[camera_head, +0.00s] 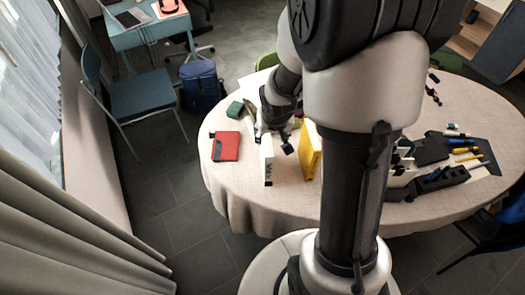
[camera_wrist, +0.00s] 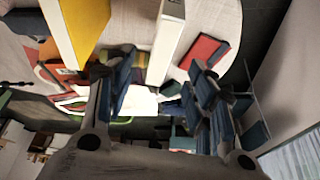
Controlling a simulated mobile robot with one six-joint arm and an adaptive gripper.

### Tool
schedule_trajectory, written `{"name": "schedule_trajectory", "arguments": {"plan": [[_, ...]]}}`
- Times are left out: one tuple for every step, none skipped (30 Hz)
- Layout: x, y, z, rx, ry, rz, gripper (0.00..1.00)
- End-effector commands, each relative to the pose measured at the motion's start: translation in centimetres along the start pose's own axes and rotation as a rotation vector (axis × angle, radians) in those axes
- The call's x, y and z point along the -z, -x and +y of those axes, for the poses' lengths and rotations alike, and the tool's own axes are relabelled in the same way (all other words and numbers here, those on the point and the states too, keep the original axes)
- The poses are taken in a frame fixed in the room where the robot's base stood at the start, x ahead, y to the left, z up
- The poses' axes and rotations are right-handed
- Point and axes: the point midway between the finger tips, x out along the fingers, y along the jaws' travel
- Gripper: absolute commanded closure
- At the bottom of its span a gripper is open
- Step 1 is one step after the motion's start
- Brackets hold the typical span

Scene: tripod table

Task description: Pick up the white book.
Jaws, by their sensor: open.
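The white book (camera_head: 267,163) stands upright on the round table (camera_head: 285,195), with dark lettering on its spine. In the wrist view the white book (camera_wrist: 166,42) shows in the upper middle, between the lines of the two fingers. My gripper (camera_head: 272,137) is open, with its fingers by the top of the white book in the head view. In the wrist view my gripper (camera_wrist: 160,90) has its fingers wide apart with nothing held between them. I cannot tell how far the fingertips are from the book. My arm hides part of the table.
A yellow book (camera_head: 311,152) stands close to the right of the white book. A red book (camera_head: 226,146) lies flat to the left, with a small green item (camera_head: 235,109) behind it. Pens and a black organiser (camera_head: 440,181) lie at the table's right.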

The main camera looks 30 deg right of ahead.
Motion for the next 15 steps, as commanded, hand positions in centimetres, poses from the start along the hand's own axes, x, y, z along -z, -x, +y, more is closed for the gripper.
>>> {"name": "schedule_trajectory", "arguments": {"plan": [[-0.2,-1.8,0.0,0.000,0.001,-0.002,0.50],[-0.2,-2.4,0.0,0.000,0.001,-0.002,0.50],[-0.2,-3.2,0.0,0.000,0.000,-0.002,0.50],[-0.1,-3.8,0.0,0.000,0.001,0.000,0.50],[-0.1,-4.3,0.0,0.000,0.002,0.000,0.50],[-0.1,-5.0,0.0,0.000,0.000,-0.001,0.50],[-0.1,-5.3,0.0,0.000,0.000,0.000,0.50],[-0.1,-5.7,0.0,0.000,0.001,0.000,0.50],[0.0,-6.0,0.0,0.000,0.002,0.000,0.50],[0.0,-6.2,0.0,0.000,0.001,0.000,0.50],[0.0,-6.3,0.0,0.000,0.001,0.001,0.50],[0.1,-6.5,0.0,0.000,0.000,0.001,0.50],[0.1,-6.5,0.0,0.000,0.000,0.001,0.50],[0.1,-6.7,-0.1,0.000,0.000,0.001,0.50],[0.2,-7.0,-0.1,0.000,0.000,0.001,0.50]]}}
